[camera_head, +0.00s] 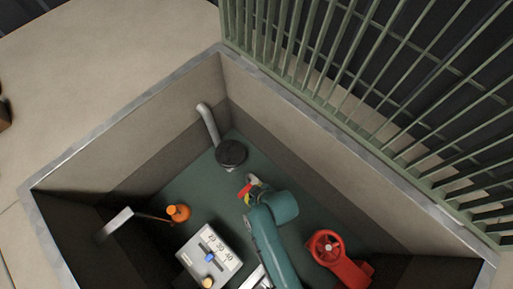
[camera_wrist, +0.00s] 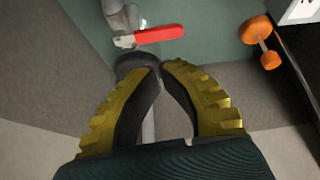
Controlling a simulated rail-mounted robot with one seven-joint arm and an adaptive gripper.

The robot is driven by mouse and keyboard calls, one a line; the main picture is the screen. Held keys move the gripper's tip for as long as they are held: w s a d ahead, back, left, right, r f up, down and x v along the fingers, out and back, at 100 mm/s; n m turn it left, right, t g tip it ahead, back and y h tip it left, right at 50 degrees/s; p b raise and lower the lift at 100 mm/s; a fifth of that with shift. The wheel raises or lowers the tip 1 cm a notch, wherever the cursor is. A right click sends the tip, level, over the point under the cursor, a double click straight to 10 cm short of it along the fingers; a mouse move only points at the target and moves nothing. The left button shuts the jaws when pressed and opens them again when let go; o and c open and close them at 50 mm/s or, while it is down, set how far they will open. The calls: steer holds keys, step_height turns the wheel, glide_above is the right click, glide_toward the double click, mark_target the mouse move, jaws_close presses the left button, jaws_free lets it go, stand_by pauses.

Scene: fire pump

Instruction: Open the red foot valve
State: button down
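The red lever handle (camera_wrist: 159,34) sits on a grey valve body (camera_wrist: 124,22) at the top of the wrist view, beyond my fingertips. In the head view the red handle (camera_head: 245,190) shows small in the pit, beside a teal cylindrical part. My gripper (camera_wrist: 161,66) has yellow ridged fingers with dark inner faces. Its tips look together, and nothing is held between them. They appear near the black round disc (camera_wrist: 137,61) and apart from the red handle. I cannot make the gripper out clearly in the head view.
The black disc (camera_head: 231,153) stands below a grey pipe (camera_head: 207,122). An orange part (camera_head: 178,212) and a control box (camera_head: 209,257) are left and below. Pit walls and a green grate (camera_head: 350,95) bound the space.

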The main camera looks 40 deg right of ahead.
mark_target(248, 188)
steer(key=s+d+f+m+g+p, duration=0.1)
steer(key=s+p, duration=0.1)
steer(key=s, duration=0.5)
steer(key=w+f+b, duration=0.8)
steer(key=f+b, duration=0.1)
steer(key=shift+a+f, duration=0.15)
steer(key=shift+a, duration=0.25)
steer(key=shift+w+a+m, duration=0.1)
steer(key=shift+a+m, duration=0.05)
steer(key=shift+m, duration=0.15)
